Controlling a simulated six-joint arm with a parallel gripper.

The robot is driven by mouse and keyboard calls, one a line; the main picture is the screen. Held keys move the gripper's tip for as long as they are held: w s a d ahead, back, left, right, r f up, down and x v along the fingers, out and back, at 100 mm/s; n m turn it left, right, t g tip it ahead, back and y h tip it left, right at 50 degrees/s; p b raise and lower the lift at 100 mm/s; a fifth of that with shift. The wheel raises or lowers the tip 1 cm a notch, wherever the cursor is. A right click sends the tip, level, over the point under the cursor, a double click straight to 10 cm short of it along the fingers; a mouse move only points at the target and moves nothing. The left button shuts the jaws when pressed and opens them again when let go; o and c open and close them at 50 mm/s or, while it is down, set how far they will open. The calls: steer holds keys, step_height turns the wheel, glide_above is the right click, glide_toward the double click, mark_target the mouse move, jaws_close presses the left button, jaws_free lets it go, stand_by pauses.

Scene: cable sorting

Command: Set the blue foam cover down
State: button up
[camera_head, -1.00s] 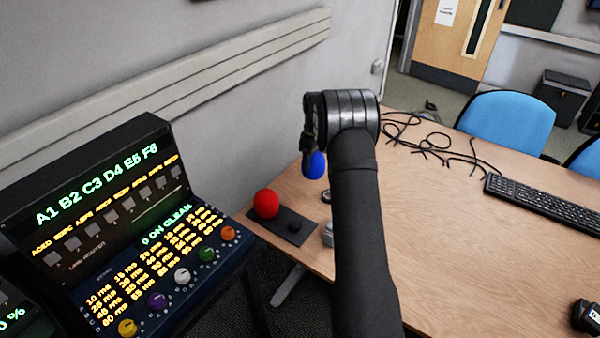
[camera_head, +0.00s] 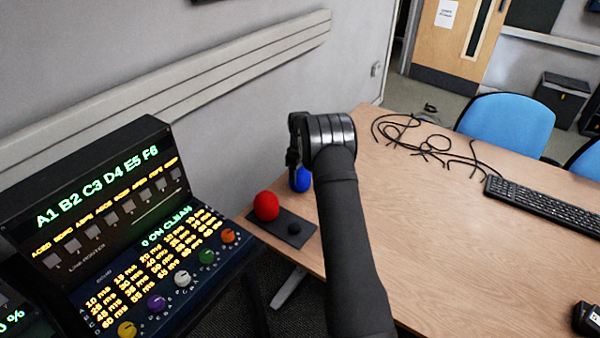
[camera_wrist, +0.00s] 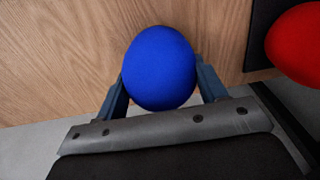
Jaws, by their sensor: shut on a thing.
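The blue foam cover (camera_wrist: 158,68) is a round ball between the two fingers of my gripper (camera_wrist: 163,88) in the wrist view. My gripper is shut on it. In the head view the blue cover (camera_head: 300,180) shows below my gripper (camera_head: 297,168), partly hidden by it. The cover is near the table's left edge, just behind and to the right of the red foam cover. Whether it touches the table cannot be told.
Black cables (camera_head: 430,145) and a keyboard (camera_head: 545,205) lie on the table (camera_head: 450,260). A lit control panel (camera_head: 130,235) stands at left.

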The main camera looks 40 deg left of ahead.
steer(key=o, duration=1)
steer(key=shift+f, duration=0.1)
steer(key=shift+c, duration=0.2)
step_height(320, 180, up, 12)
steer(key=shift+r, duration=0.2)
step_height(320, 180, down, 13)
steer(key=shift+r, duration=2.4)
